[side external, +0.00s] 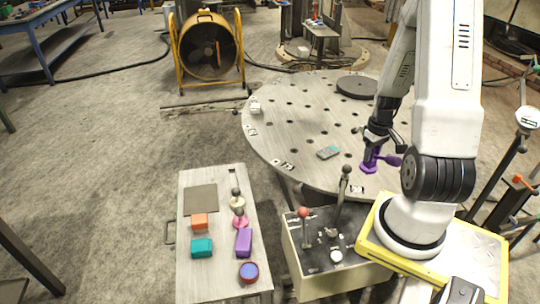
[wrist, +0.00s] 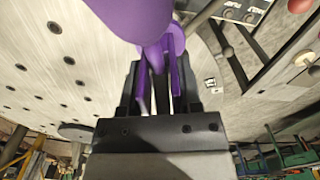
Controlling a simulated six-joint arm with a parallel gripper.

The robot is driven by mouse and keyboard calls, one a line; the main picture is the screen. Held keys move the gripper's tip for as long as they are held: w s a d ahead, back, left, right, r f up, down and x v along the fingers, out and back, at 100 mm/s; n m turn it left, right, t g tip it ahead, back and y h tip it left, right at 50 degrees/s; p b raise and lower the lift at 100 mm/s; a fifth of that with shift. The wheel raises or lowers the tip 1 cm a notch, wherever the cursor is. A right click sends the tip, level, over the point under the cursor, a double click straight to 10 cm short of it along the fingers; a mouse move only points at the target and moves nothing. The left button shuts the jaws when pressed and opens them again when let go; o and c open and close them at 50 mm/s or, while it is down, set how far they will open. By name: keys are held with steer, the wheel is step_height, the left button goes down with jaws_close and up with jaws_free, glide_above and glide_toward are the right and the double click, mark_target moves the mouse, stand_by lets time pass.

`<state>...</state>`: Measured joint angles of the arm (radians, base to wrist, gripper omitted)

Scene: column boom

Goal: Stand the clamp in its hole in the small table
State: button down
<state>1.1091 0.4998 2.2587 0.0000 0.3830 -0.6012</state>
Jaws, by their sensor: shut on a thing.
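A purple clamp (side external: 370,162) is in my gripper (side external: 377,141), over the near right part of the round grey table (side external: 290,125) in the side view. Its wide end points down, and a purple arm sticks out to the right. I cannot tell whether its lower end touches the table top. In the wrist view the clamp (wrist: 138,14) fills the top middle, and my gripper (wrist: 159,82) is shut on it. The round table has many dark holes, several of them visible left of the clamp in the wrist view. The spot under the clamp is hidden.
A grey-teal block (side external: 328,152) lies on the round table left of the clamp, and a dark disc (side external: 357,87) lies at its back. A control box (side external: 335,252) with upright levers stands in front. A side bench (side external: 192,275) holds several coloured pieces.

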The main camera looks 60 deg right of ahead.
steer(key=shift+r, duration=2.2)
steer(key=w+d+m, duration=0.2)
steer(key=w+m, duration=0.1)
steer(key=w, duration=2.3)
steer(key=w+a+m, duration=0.2)
steer(key=w+a, duration=1.3)
steer(key=w, duration=0.4)
step_height(320, 180, down, 7)
steer(key=shift+s+d, duration=0.15)
steer(key=shift+d, duration=0.15)
steer(key=shift+f, duration=0.25)
step_height(320, 180, down, 6)
